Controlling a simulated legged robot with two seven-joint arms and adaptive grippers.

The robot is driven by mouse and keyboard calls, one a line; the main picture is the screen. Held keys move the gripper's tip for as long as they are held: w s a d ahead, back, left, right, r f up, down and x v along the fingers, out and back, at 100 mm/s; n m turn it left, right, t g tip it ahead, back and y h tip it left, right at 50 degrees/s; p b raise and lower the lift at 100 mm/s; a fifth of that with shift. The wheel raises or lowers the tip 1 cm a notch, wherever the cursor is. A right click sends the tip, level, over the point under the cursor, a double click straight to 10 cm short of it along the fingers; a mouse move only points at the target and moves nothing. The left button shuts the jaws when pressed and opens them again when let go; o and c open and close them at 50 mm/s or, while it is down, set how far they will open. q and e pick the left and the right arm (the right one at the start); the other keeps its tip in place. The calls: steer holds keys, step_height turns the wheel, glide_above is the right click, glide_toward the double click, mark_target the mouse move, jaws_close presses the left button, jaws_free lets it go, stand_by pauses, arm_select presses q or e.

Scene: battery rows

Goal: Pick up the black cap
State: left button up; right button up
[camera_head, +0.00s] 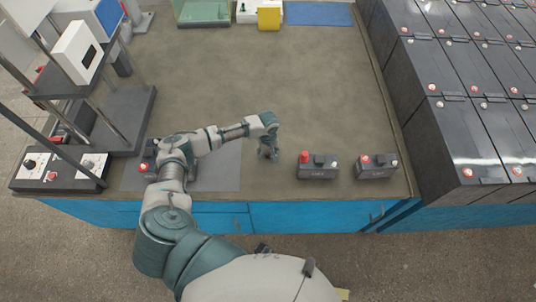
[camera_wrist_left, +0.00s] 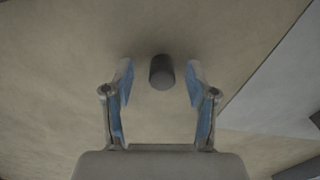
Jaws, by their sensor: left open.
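The black cap (camera_wrist_left: 161,72) shows in the left wrist view as a small dark cylinder over the tan tabletop. It appears between the two fingertips of my left gripper (camera_wrist_left: 160,82), with a gap on each side. The fingers are open with blue inner pads, and neither touches the cap. In the head view my left gripper (camera_head: 268,154) points down over the workbench, left of a battery with a red cap. The black cap cannot be made out there; the gripper seems to cover it. My right gripper is not in view.
Two small batteries (camera_head: 318,171) (camera_head: 377,171) stand right of the gripper on the workbench (camera_head: 250,75). A grey mat (camera_head: 222,172) lies under my left arm. A metal rack (camera_head: 125,110) stands at left, and rows of large batteries (camera_head: 490,130) at right. The middle of the bench is clear.

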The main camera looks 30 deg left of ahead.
arm_select(q)
steer(key=shift+a+f, duration=0.15)
steer(key=shift+a, duration=0.05)
steer(key=c, duration=0.9)
steer(key=shift+o, duration=0.2)
steer(key=shift+d, duration=0.1)
